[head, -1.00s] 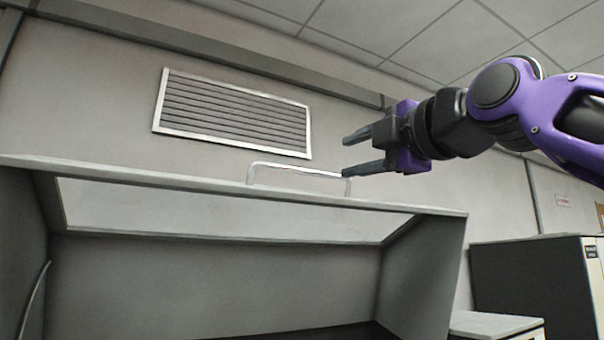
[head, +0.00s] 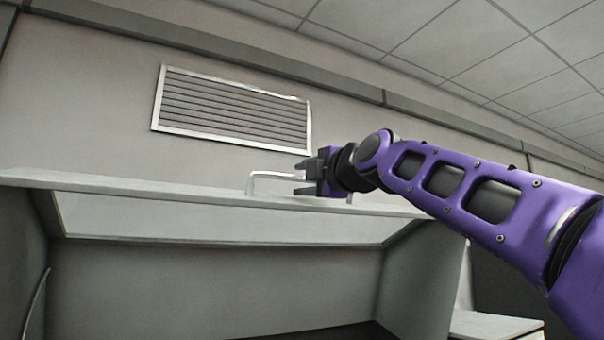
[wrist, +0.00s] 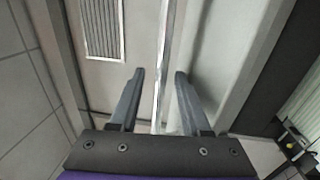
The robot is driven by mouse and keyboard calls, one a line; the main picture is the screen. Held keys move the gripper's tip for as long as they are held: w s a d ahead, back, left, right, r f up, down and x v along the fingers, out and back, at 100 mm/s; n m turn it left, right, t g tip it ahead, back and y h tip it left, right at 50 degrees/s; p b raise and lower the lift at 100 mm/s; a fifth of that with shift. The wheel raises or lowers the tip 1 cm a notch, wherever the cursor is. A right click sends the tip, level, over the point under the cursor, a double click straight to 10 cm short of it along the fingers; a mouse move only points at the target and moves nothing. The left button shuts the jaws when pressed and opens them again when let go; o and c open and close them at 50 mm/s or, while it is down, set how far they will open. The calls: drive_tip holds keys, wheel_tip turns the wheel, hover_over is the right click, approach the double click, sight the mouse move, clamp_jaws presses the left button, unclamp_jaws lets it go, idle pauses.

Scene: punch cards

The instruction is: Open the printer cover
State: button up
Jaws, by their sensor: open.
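The printer is a large grey housing (head: 415,275) in the head view, with a pale slanted panel (head: 200,222) under its top edge. A thin silver handle (head: 272,174) stands up from the top edge, its right part hidden behind my gripper (head: 300,178). My gripper is open at the right half of the handle, fingers pointing left. In the wrist view, the handle's bar (wrist: 164,50) runs lengthwise through the gap between the open fingers of my gripper (wrist: 160,74). I cannot tell whether either finger touches it.
A slatted vent (head: 232,108) is on the wall behind, above the printer. A light-topped cabinet (head: 495,325) stands low at the right, partly behind my arm.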

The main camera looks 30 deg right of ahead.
drive_tip(key=shift+w, duration=0.3)
clamp_jaws()
idle(1.3)
